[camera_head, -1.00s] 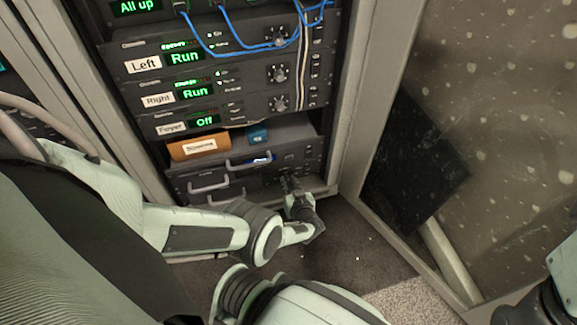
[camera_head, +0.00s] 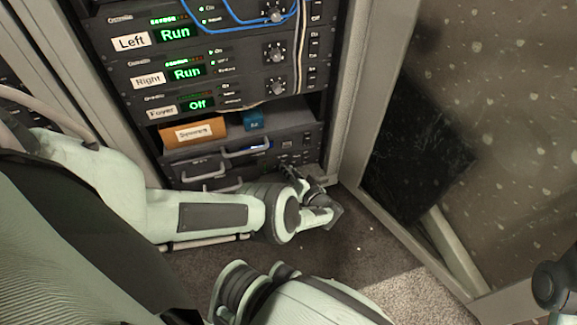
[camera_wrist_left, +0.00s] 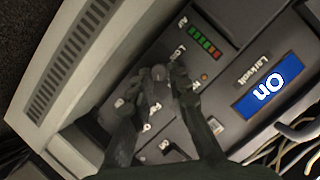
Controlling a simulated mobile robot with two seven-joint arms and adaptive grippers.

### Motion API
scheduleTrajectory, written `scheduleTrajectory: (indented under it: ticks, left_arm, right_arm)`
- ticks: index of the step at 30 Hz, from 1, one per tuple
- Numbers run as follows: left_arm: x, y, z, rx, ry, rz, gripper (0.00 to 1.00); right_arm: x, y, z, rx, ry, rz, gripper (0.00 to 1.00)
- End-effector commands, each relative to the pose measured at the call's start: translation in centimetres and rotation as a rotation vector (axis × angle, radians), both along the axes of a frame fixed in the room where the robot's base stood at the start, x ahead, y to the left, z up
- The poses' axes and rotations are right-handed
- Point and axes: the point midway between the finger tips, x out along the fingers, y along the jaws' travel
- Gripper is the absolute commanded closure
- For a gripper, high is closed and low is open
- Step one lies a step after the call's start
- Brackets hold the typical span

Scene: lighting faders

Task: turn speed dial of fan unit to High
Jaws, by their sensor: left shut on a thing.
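The fan unit (camera_head: 295,150) is the dark panel low in the rack. In the left wrist view its front (camera_wrist_left: 215,35) shows a blue display (camera_wrist_left: 268,86) reading On and a bar of green and red lights (camera_wrist_left: 204,40). My left gripper (camera_head: 292,173) reaches the unit's lower right. In the left wrist view the gripper (camera_wrist_left: 165,80) is shut on the speed dial (camera_wrist_left: 158,72), one finger on each side. The fingers hide much of the dial and its markings, so I cannot read its setting.
Above are rack units labelled Left (camera_head: 130,42), Right (camera_head: 148,80) and Foyer (camera_head: 162,111). An orange box (camera_head: 193,132) and a blue box (camera_head: 253,120) sit on a shelf. A glass door (camera_head: 480,130) stands open at the right. Loose cables (camera_wrist_left: 295,140) hang near the unit.

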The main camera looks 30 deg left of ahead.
Motion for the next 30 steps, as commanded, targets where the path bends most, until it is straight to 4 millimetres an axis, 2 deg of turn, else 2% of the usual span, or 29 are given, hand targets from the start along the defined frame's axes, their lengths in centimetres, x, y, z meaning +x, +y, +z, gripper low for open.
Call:
scheduleTrajectory:
  ticks: [12, 13, 17, 26, 30]
  left_arm:
    - [0.1, 0.2, 0.1, 0.005, 0.004, 0.001, 1.0]
    - [0.1, 0.2, 0.1, 0.005, 0.004, 0.001, 0.79]
    - [0.1, 0.1, 0.1, 0.005, 0.004, 0.001, 0.63]
    - [0.0, 0.1, 0.1, 0.003, 0.002, 0.0, 0.62]
    - [-0.1, 0.1, 0.4, -0.029, -0.036, 0.0, 0.62]
  right_arm:
    - [-0.1, 0.0, 0.1, 0.002, -0.006, 0.001, 0.6]
    - [-0.1, 0.0, 0.1, 0.002, -0.006, 0.001, 0.6]
    - [-0.1, 0.0, 0.1, 0.003, -0.006, 0.001, 0.6]
    - [-0.2, 0.0, 0.3, 0.01, -0.006, 0.002, 0.6]
    - [-0.2, 0.0, 1.1, 0.008, -0.006, 0.001, 0.6]
